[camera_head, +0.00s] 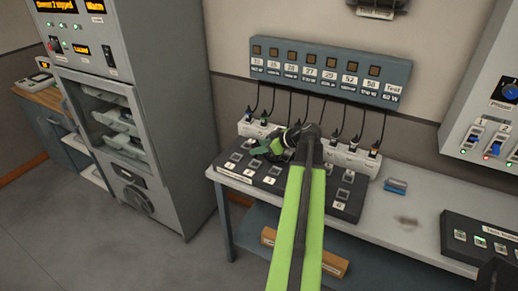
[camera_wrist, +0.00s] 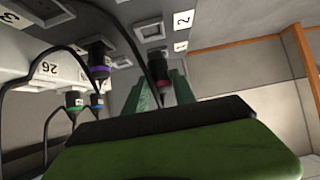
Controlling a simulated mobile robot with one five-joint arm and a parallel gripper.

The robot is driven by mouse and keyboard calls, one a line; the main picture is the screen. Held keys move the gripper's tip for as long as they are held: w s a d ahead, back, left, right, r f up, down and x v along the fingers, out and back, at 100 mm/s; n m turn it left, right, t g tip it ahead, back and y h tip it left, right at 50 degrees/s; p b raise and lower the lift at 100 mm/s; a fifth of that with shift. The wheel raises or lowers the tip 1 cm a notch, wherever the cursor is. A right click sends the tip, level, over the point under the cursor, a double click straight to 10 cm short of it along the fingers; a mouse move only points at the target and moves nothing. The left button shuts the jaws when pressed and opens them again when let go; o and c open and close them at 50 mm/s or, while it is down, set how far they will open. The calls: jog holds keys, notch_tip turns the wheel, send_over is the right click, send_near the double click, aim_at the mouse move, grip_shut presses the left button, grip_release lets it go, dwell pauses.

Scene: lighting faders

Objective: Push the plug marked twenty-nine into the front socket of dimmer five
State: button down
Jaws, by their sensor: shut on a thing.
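My gripper (camera_head: 265,148) is over the left part of the dark dimmer block (camera_head: 333,209) in the head view. The dimmer block has rows of square sockets with white labels. The wrist view shows sockets near labels 2 (camera_wrist: 184,19) and 3 (camera_wrist: 9,17). Dimmer five's label cannot be read.
A white plug holder (camera_head: 352,157) stands behind the block with several cabled plugs. Purple-ringed (camera_wrist: 100,62), green-ringed (camera_wrist: 74,101) and blue-ringed (camera_wrist: 96,101) plugs are close to my gripper. Cables hang from the labelled wall panel (camera_head: 328,77). A blue object (camera_head: 396,186) lies right of the block.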

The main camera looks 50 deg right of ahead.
jog(key=shift+r, duration=0.35)
